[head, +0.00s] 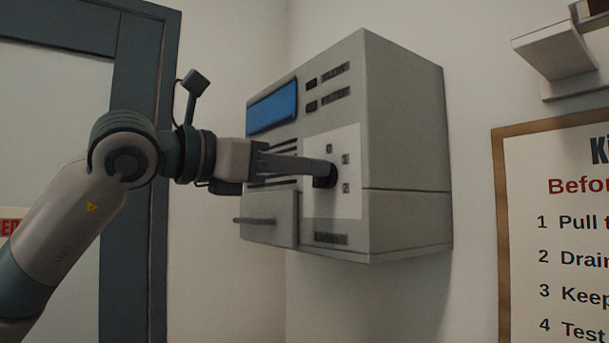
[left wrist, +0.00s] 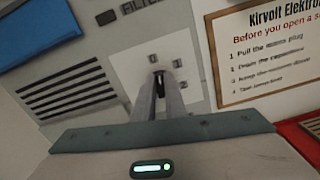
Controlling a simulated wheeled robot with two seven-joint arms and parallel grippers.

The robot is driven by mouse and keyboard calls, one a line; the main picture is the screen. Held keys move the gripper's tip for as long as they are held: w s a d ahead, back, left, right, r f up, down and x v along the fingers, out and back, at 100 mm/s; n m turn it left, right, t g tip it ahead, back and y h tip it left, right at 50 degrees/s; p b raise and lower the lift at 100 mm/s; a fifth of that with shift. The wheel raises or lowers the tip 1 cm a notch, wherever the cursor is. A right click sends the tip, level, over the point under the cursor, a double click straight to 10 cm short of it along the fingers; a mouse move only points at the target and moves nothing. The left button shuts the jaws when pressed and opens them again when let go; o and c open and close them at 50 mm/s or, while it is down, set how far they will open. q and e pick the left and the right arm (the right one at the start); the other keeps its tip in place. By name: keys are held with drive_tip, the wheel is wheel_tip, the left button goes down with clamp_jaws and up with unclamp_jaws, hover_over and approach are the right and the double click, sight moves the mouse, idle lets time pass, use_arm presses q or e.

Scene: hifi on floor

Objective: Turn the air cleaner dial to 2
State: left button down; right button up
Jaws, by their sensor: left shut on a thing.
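The air cleaner (head: 400,130) is a grey box on the wall, with a blue panel (head: 273,106) and dark vent slots on its front. Its black dial (head: 325,178) sits on a pale plate (head: 345,205) with the marks 0, 1 and 2. My left gripper (head: 328,174) reaches in from the left and is shut on the dial. In the left wrist view the fingers (left wrist: 159,85) meet at the dial (left wrist: 158,74), just below the mark 0. The fingers hide most of the dial, so I cannot tell which mark it points to. My right gripper is not in view.
A framed sign (head: 560,220) hangs on the wall to the right of the air cleaner. A white bracket (head: 555,55) juts out above the sign. A dark door frame (head: 140,70) stands at the left behind my arm. A handle (head: 255,221) sticks out at the cleaner's lower left.

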use_arm(q)
drive_tip(key=m+b, duration=0.1)
drive_tip(key=m, duration=0.5)
drive_tip(key=f+m+b, duration=0.1)
drive_tip(key=m+b, duration=0.1)
drive_tip(key=m, duration=0.5)
drive_tip(key=m+b, duration=0.1)
drive_tip(key=m, duration=0.6)
drive_tip(key=shift+s+d+f+b, duration=0.3)
drive_tip(key=shift+s+b, duration=0.05)
drive_tip(key=shift+b, duration=0.05)
drive_tip(key=shift+f+m, duration=0.1)
drive_tip(key=shift+m, duration=0.9)
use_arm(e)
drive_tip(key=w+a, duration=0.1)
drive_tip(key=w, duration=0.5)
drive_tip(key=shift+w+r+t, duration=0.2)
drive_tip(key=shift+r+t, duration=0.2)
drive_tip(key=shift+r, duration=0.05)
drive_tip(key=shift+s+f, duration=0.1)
use_arm(q)
drive_tip(key=c, duration=1.8)
unclamp_jaws()
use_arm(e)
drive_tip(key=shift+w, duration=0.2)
